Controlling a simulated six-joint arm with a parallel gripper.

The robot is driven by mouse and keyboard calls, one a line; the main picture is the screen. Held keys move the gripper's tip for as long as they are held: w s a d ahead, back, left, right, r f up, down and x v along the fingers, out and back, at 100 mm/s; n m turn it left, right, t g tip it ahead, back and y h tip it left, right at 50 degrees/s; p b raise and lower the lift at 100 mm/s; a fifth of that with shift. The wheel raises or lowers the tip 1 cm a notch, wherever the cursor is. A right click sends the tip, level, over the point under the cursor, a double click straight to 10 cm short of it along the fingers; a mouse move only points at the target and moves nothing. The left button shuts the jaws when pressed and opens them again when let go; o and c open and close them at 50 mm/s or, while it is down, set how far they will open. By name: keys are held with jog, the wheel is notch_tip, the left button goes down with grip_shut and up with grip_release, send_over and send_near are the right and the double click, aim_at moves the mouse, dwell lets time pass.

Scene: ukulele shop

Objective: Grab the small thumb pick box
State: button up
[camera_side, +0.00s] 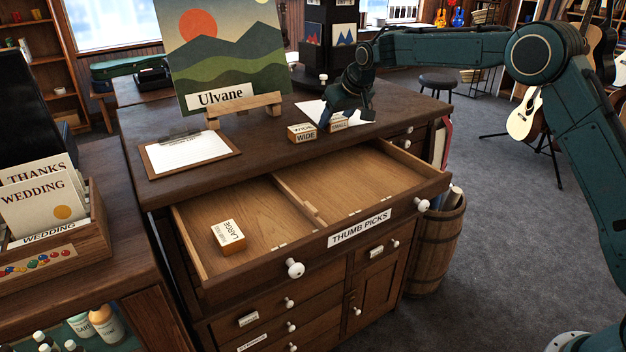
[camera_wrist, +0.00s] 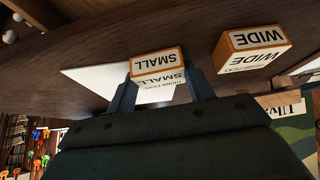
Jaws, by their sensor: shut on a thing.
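The small thumb pick box (camera_side: 340,125), white and orange and marked SMALL, is on the cabinet top near a white sheet. It also shows in the wrist view (camera_wrist: 158,66), upside-down lettering aside, between my two fingers. My gripper (camera_side: 350,115) reaches down over it from above, and its fingers (camera_wrist: 160,95) are shut on the box's sides. The side view partly hides the box behind the gripper. I cannot tell whether the box still touches the cabinet top.
A WIDE box (camera_side: 301,133) stands close to the left of the small box. An open THUMB PICKS drawer (camera_side: 330,190) below holds a LARGE box (camera_side: 228,236).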

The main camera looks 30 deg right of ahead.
aim_at(336, 119)
notch_tip(336, 119, up, 10)
dwell(0.9)
jog(key=shift+a, duration=0.1)
dwell(0.4)
